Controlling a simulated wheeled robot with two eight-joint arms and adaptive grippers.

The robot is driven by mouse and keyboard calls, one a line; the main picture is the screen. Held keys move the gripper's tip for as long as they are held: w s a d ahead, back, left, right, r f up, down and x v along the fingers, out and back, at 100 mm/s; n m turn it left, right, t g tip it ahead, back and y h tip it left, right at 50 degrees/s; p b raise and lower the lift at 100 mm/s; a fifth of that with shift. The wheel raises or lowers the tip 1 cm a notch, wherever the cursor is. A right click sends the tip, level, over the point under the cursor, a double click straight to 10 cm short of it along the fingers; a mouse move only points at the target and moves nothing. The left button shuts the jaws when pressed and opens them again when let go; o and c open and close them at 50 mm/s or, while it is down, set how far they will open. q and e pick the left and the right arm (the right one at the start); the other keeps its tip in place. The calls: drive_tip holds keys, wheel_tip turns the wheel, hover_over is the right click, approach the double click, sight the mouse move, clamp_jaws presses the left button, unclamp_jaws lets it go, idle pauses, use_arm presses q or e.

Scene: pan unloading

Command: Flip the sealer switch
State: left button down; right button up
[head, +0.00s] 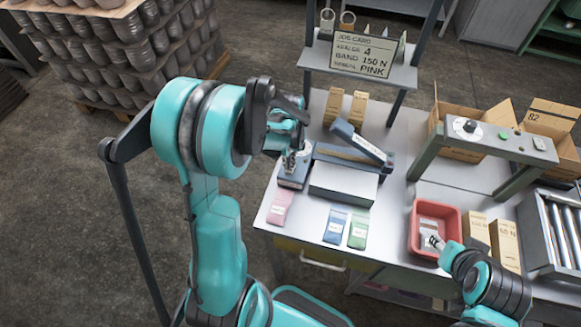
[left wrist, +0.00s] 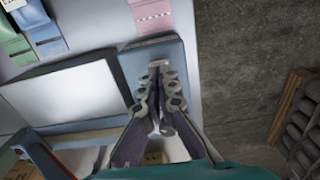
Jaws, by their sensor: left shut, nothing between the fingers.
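The sealer (head: 349,157) stands on the bench, blue-grey with its arm raised and a pale plate in front. It also shows in the left wrist view (left wrist: 165,50), where its blue end part lies under my fingertips. My left gripper (head: 293,160) is at that left end of the sealer. In the left wrist view my left gripper (left wrist: 157,75) is shut and empty. A small pale piece shows at its tips; I cannot tell whether it is the switch. My right gripper (head: 432,239) is over the red bin (head: 457,212); its fingers are too small to read.
Pink (head: 280,208), blue (head: 335,227) and green (head: 358,230) packets lie along the bench's front. A job card (head: 362,57) stands on the shelf behind. A control panel (head: 500,140) on a frame and cardboard boxes (head: 505,243) are at the right.

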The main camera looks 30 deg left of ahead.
use_arm(q)
drive_tip(key=shift+f+b, duration=0.9)
drive_tip(key=shift+f, duration=0.15)
drive_tip(key=shift+r, duration=0.1)
idle(0.3)
drive_tip(key=shift+r+p, duration=2.5)
drive_tip(key=shift+r, duration=0.95)
drive_tip(key=shift+d, duration=0.1)
drive_tip(key=s+d+f+m+t+b, duration=0.2)
drive_tip(key=s+d+t+b, duration=0.5)
drive_tip(key=b, duration=0.8)
drive_tip(key=s+d, duration=0.3)
drive_tip(key=s, duration=0.1)
drive_tip(key=shift+d+f+m, duration=0.2)
drive_tip(key=shift+m, duration=0.1)
